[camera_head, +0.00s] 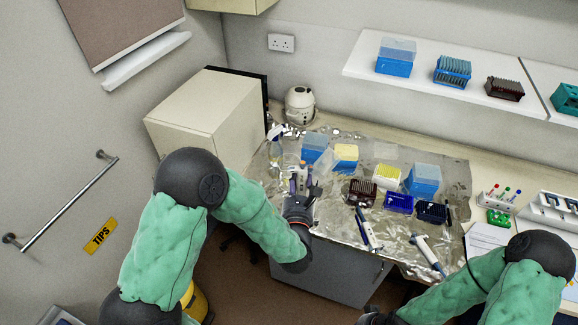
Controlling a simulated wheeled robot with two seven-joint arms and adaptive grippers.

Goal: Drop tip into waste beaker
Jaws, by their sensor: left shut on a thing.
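My left gripper (311,190) is over the left front part of the foil-covered bench, pointing away from me. It is shut on a slim pale and blue object (301,176) that looks like a pipette; the gripper hides part of it. A tip is too small to make out. A clear, glassy shape just beyond may be the waste beaker, but I cannot tell for certain. My right arm (450,300) comes in at the lower right; its gripper's fingers are not visible.
The foil (335,225) holds blue tip boxes (424,178), a yellow-topped rack (386,174), a dark rack (361,191) and dark blue trays (399,203). Two pipettes (368,232) (428,254) lie near the front edge. A beige box (205,115) stands at the left.

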